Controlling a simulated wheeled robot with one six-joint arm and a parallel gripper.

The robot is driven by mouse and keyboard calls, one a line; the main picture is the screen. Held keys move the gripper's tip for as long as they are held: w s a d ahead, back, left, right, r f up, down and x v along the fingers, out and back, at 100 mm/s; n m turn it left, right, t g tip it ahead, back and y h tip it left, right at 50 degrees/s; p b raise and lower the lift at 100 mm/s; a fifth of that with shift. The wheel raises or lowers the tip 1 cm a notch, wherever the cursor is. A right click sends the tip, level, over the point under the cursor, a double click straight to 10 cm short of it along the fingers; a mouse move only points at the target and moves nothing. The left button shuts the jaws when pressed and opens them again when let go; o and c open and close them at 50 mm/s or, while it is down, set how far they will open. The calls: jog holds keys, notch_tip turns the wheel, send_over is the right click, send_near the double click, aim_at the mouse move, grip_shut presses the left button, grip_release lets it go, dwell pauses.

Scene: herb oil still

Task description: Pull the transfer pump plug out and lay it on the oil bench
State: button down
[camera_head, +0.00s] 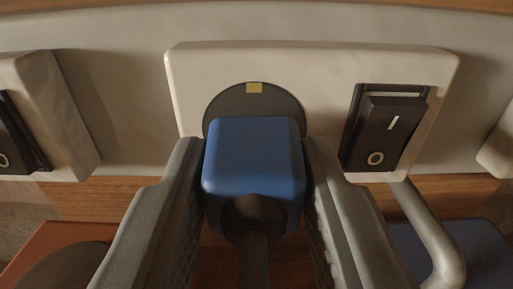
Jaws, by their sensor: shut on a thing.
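A blue plug (254,160) sits in front of the round dark socket (254,101) on a pale wall plate (320,65). A dark cable (253,262) leaves the plug's near end. My gripper (254,165) is shut on the blue plug, with one grey finger on each side of it. The plug hides the lower part of the socket, so I cannot tell whether its pins are seated. The frame does not label which plug this is.
A black rocker switch (386,128) is beside the socket on the same plate. Another plate (45,115) with a switch is at the left. A pale bent pipe (432,235) is at the lower right. A reddish-brown thing (60,250) and a blue thing (485,255) lie below.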

aim_at(254, 220)
jog(key=shift+s, duration=2.55)
